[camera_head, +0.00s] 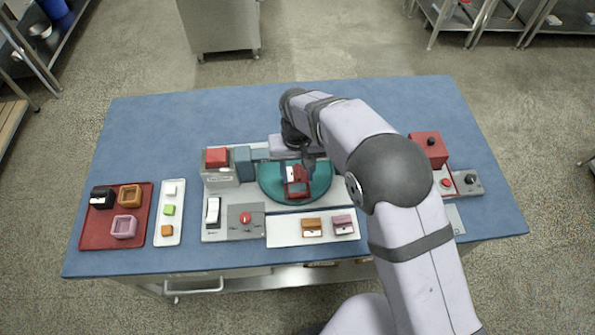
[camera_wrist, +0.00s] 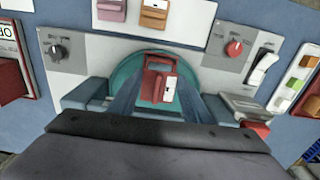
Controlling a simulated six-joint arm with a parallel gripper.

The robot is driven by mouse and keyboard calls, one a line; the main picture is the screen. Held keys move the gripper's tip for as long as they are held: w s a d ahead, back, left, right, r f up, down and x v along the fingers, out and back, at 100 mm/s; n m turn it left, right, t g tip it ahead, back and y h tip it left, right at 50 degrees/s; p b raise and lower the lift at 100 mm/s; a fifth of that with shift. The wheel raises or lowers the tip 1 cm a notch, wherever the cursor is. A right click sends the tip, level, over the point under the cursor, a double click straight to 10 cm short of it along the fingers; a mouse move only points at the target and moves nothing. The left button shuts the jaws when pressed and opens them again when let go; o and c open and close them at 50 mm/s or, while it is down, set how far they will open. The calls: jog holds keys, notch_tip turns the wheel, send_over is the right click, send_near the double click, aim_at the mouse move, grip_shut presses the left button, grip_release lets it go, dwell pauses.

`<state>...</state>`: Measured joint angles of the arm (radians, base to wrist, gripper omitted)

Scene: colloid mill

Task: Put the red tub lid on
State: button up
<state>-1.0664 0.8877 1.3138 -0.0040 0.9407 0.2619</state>
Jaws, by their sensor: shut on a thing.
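The red tub (camera_head: 297,190) stands on the round teal disc (camera_head: 268,190) at the middle of the station; part of its rim (camera_wrist: 157,57) shows in the wrist view. My gripper (camera_head: 298,167) is over the disc, with its fingers (camera_wrist: 158,97) on both sides of the red lid (camera_wrist: 153,88), which has a white patch on one side. The gripper is shut on this lid. The lid is at the tub and overlaps it in both views. I cannot tell whether they touch. My arm and gripper body hide part of the disc.
A white plate (camera_head: 290,241) in front carries an orange lid (camera_head: 312,228) and a pink lid (camera_head: 343,225). At left are a red tray (camera_head: 95,229) with several tubs and a white tray (camera_head: 169,199) with small cubes. A red-topped box (camera_head: 217,170) stands left of the disc.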

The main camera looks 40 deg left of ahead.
aim_at(298, 181)
jog(key=shift+f, duration=0.15)
jog(key=shift+f+b, duration=1.45)
jog(key=shift+f, duration=0.6)
jog(key=shift+f, duration=0.2)
dwell(1.6)
jog(key=o, duration=1.6)
jog(key=shift+c, duration=0.2)
jog(key=shift+r, duration=0.1)
jog(key=shift+r+p, duration=2.6)
jog(key=shift+r, duration=0.85)
